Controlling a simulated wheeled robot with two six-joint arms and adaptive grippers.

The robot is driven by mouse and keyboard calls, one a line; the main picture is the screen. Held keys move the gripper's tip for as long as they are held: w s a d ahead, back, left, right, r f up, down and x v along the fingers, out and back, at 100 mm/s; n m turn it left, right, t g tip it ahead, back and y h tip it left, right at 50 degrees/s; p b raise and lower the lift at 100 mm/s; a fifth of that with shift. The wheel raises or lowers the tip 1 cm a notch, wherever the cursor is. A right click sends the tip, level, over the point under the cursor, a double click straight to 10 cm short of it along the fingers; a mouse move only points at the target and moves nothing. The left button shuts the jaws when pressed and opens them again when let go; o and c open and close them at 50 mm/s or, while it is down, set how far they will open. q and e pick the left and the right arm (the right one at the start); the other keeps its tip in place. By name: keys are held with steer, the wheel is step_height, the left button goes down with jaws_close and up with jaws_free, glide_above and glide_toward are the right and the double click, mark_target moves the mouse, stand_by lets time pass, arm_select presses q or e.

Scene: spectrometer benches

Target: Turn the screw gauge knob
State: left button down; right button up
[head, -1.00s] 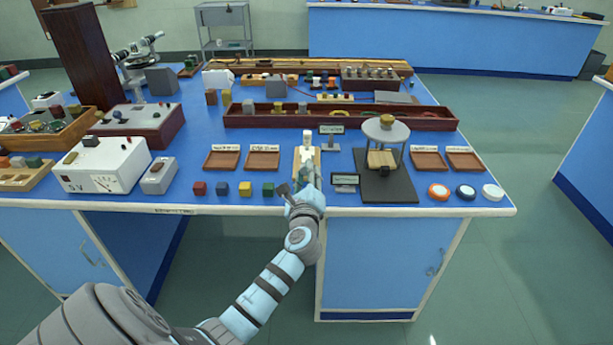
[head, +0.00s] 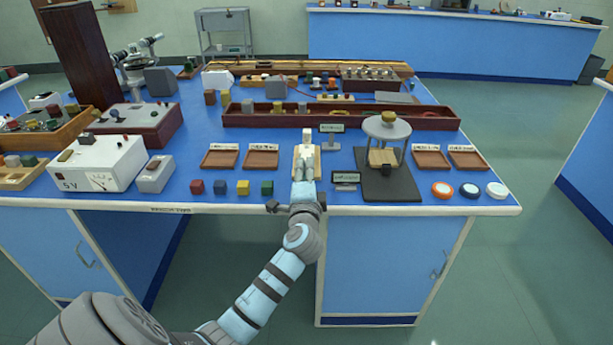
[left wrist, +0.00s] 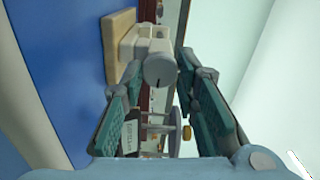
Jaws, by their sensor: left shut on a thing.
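The screw gauge (head: 307,140) is a pale, upright device on a small light wooden base (head: 317,160) near the front edge of the blue bench. In the left wrist view its round grey knob (left wrist: 159,71), with a short dark mark on its face, points toward the camera. My left gripper (head: 303,174) reaches in from the front edge and covers the near part of the gauge. In the left wrist view its two teal-padded fingers (left wrist: 160,74) are at either side of the knob, shut on it. My right gripper is in neither view.
Several small coloured cubes (head: 243,187) stand left of the gripper. A small dark sign (head: 346,178) and a dark stand with a round grey top (head: 387,128) are close on the right. Shallow brown trays (head: 219,158) lie either side. Coloured discs (head: 470,190) lie at the right.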

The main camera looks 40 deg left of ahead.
arm_select(q)
steer(key=n+b, duration=0.1)
steer(key=n, duration=0.1)
steer(key=shift+n, duration=0.4)
steer(key=n+b, duration=0.1)
steer(key=n, duration=0.1)
steer(key=shift+n, duration=0.4)
steer(key=n+b, duration=0.2)
steer(key=n, duration=0.3)
steer(key=shift+b, duration=0.3)
steer(key=n+b, duration=0.1)
steer(key=n, duration=0.2)
steer(key=shift+n+b, duration=0.55)
steer(key=shift+n, duration=0.35)
steer(key=shift+n+b, duration=0.3)
steer(key=shift+n, duration=0.8)
steer(key=shift+n+b, duration=0.35)
steer(key=shift+n, duration=0.15)
steer(key=shift+r, duration=0.1)
steer(key=shift+n, duration=0.3)
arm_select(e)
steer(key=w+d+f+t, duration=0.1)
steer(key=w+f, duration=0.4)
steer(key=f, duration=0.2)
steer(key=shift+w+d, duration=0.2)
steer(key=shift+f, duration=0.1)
